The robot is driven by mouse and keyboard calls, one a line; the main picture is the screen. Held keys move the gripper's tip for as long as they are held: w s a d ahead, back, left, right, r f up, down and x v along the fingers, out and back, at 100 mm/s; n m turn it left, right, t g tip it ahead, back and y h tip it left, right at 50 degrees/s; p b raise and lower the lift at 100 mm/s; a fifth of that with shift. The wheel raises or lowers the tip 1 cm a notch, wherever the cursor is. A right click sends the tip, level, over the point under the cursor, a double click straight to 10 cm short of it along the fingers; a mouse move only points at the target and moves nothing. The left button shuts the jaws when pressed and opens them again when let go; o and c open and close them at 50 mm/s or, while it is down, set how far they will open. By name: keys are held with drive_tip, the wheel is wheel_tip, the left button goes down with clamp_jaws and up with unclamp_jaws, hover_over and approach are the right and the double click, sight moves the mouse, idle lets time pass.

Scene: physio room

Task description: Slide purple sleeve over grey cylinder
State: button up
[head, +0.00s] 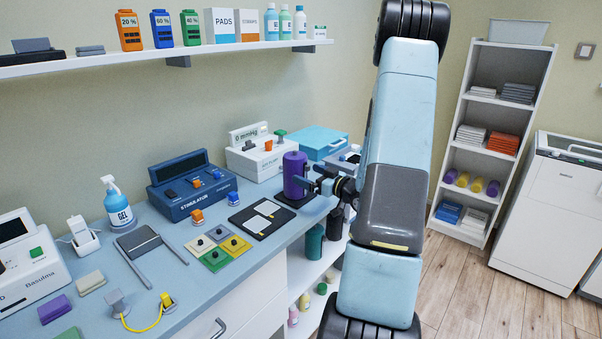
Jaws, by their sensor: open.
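The purple sleeve (293,172) stands upright on a dark square base (283,200) near the right end of the blue counter. No grey cylinder shows on that base; whatever is inside the sleeve is hidden. My gripper (308,180) is open at the right side of the sleeve, with its fingers pointing left towards it. I cannot tell whether the fingers touch the sleeve or stand just apart from it.
A blue stimulator (190,186), a white device (262,160) and a blue box (322,141) stand behind. A wall shelf (95,63) hangs above. Floor is free at right.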

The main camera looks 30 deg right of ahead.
drive_tip(key=v, duration=0.8)
drive_tip(key=shift+s, duration=0.3)
drive_tip(key=shift+d, duration=0.1)
drive_tip(key=w+r+g+h, duration=0.1)
drive_tip(key=r, duration=0.1)
drive_tip(key=w+a+r+g+h, duration=0.1)
drive_tip(key=w+r+h, duration=0.1)
drive_tip(key=w+a+r+h, duration=0.1)
drive_tip(key=w+r+h, duration=0.1)
drive_tip(key=shift+w+a+g, duration=0.2)
drive_tip(key=shift+g, duration=0.2)
drive_tip(key=s+a+r+m+g+h, duration=0.25)
drive_tip(key=a+r+h, duration=0.2)
drive_tip(key=r, duration=0.35)
drive_tip(key=s+a+r+g+y, duration=0.1)
drive_tip(key=s+a+r+g, duration=0.2)
drive_tip(key=s+a, duration=0.6)
drive_tip(key=s+a+r+m+g+y, duration=0.1)
drive_tip(key=s+a+r+g+y, duration=0.1)
drive_tip(key=s+a, duration=0.8)
drive_tip(key=s+r+g, duration=0.1)
drive_tip(key=s, duration=0.3)
drive_tip(key=shift+s, duration=0.4)
